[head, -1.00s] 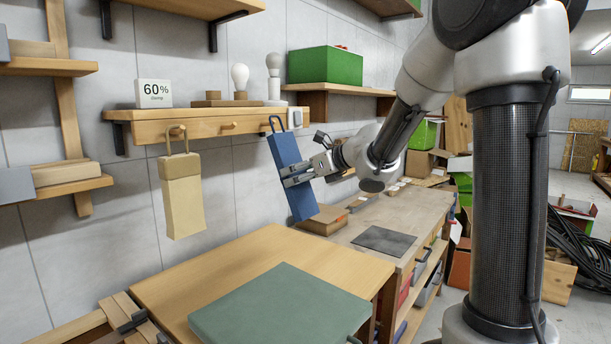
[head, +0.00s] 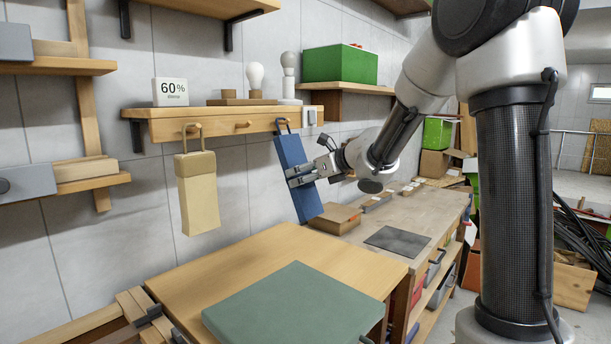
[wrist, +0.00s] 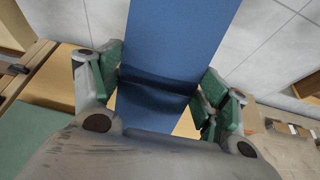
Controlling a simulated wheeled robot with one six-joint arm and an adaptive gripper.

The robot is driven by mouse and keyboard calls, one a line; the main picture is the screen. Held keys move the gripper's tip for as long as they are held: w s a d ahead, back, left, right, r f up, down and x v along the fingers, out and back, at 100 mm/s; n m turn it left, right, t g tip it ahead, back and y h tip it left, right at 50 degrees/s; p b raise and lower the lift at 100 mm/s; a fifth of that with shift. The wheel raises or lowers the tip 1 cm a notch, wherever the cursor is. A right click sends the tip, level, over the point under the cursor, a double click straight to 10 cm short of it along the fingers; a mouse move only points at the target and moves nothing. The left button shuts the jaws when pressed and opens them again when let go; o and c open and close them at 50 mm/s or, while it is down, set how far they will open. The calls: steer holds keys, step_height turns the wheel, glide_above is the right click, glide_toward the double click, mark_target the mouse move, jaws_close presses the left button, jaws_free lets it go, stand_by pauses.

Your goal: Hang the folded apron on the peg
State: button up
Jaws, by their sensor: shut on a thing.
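The folded apron (head: 297,180) is a long blue slab with a dark blue loop at its top. My gripper (head: 301,178) is shut on it at mid-height and holds it slightly tilted, before the wall at the right end of the wooden rail. In the wrist view the blue apron (wrist: 178,40) lies between the green-padded fingers of my gripper (wrist: 160,85). The rail (head: 217,128) carries a bare wooden peg (head: 243,125) at its middle. The apron's loop is close to the rail's right part; I cannot tell whether it touches or surrounds a peg.
A beige folded piece (head: 197,192) hangs by its loop on the left peg. A bulb (head: 255,76) and a 60% card (head: 170,92) stand on the rail's shelf. Below are a wooden table (head: 225,262) with a green slab (head: 290,315) and a workbench (head: 430,215).

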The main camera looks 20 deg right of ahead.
steer(key=o, duration=1.2)
